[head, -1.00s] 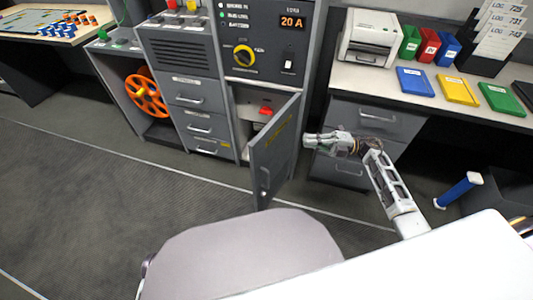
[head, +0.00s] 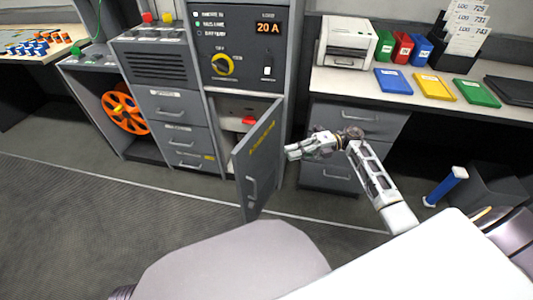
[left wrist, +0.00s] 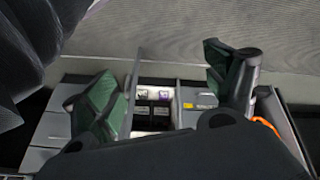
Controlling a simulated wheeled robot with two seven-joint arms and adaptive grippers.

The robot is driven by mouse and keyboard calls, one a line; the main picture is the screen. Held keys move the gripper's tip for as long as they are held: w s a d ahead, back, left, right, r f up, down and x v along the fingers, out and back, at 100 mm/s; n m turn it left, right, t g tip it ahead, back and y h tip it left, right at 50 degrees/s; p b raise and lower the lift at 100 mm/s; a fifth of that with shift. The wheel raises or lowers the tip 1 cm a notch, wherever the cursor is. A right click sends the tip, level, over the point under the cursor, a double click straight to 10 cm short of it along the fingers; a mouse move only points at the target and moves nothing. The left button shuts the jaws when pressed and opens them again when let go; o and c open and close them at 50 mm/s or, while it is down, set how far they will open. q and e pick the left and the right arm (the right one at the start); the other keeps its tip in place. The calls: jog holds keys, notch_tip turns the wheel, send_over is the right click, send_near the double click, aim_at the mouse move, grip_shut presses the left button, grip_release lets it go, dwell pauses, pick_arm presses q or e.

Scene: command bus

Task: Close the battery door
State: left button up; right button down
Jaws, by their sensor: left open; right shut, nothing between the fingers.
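The grey battery door (head: 260,160) stands open in the head view, swung out from the cabinet on its right side. It has a yellow label and a handle (head: 252,188). Behind it the battery compartment (head: 234,112) shows a red item (head: 249,121). My right gripper (head: 290,153) is shut and empty, just right of the door, with its fingers pointing left toward it; I cannot tell whether they touch. My left gripper (left wrist: 178,100) is open and empty in the left wrist view, its fingers wide apart; it is out of the head view.
The control panel (head: 238,45) is above the compartment, reading 20 A. Drawers (head: 178,128) and an orange reel (head: 123,112) are to the left. A desk (head: 340,82) with a printer (head: 347,42) and binders is on the right.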

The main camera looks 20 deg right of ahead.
jog(key=b, duration=0.2)
send_near(239, 158)
jog(key=s+a, duration=0.2)
jog(key=s, duration=0.1)
pick_arm(q)
notch_tip(239, 158, down, 7)
jog(key=d+t+h+b, duration=0.1)
jog(key=shift+w+d+n, duration=0.25)
jog(key=shift+d+n, duration=0.05)
pick_arm(e)
jog(key=w+a, duration=0.2)
jog(key=w, duration=0.1)
jog(key=shift+w+a+r, duration=0.1)
jog(key=shift+a+r, duration=0.1)
jog(key=shift+a, duration=0.2)
pick_arm(q)
jog(key=shift+r, duration=0.2)
pick_arm(e)
jog(key=shift+w+a, duration=0.1)
